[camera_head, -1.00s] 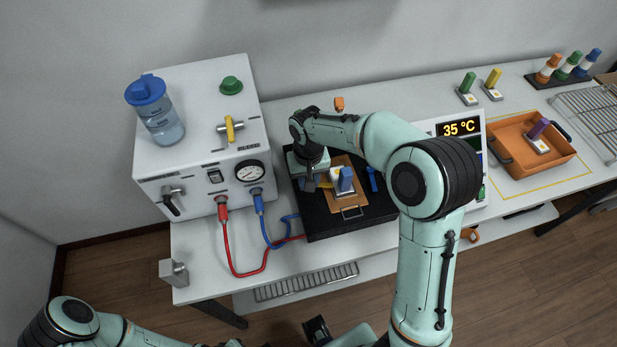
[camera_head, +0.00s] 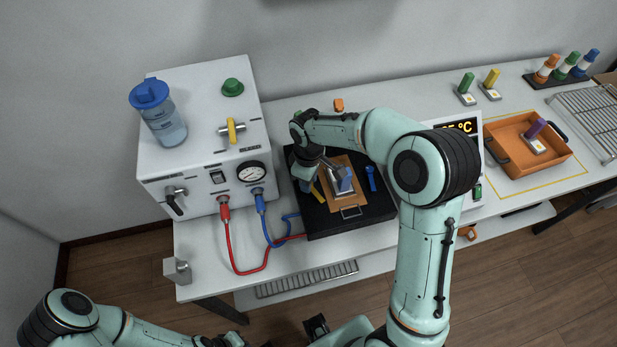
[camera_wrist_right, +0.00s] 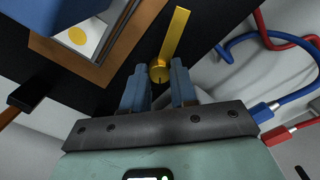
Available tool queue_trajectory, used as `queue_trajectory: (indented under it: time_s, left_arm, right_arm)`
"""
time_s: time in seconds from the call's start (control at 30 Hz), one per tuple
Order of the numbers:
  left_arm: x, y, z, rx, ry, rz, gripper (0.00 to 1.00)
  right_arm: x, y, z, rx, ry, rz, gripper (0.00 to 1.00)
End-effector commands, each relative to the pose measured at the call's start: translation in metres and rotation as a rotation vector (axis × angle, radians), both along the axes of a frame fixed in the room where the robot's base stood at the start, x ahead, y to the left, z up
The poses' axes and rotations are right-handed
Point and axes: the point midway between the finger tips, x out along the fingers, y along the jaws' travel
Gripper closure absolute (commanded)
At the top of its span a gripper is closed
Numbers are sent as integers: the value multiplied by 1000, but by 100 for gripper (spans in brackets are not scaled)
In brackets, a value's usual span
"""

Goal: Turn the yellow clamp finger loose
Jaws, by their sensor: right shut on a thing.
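The yellow clamp finger (camera_head: 317,192) lies on the black plate (camera_head: 325,222), at the left of the orange-brown board (camera_head: 352,199). In the right wrist view the yellow clamp finger (camera_wrist_right: 176,38) is a flat bar with a round pivot. My right gripper (camera_head: 308,182) is at that pivot from above. In the right wrist view the right gripper's blue-grey fingers (camera_wrist_right: 159,82) stand on both sides of it. A block with a blue handle (camera_head: 345,179) sits on the board. A blue clamp finger (camera_head: 371,178) lies right of the board. My left arm shows at the bottom left; its gripper is unclear.
A grey box with a gauge (camera_head: 251,171) stands left, with red (camera_head: 234,255) and blue hoses beside the black plate. A display unit (camera_head: 458,128) stands right, partly behind my arm. An orange tray (camera_head: 505,148) is farther right.

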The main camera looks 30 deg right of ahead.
Motion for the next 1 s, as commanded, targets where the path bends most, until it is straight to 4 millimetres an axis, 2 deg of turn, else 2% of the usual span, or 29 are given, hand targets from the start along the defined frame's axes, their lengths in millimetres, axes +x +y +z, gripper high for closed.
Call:
queue_trajectory:
  time_s: [0.4,0.97,1.0]
  left_arm:
    - [3,0,6,0,-3,0,100]
    - [4,0,6,0,-4,0,100]
    - [4,0,6,0,-4,0,100]
  right_arm:
    - [1,0,1,0,-3,189,100]
    - [1,0,1,-1,-3,215,100]
    - [1,0,1,-1,-3,215,60]
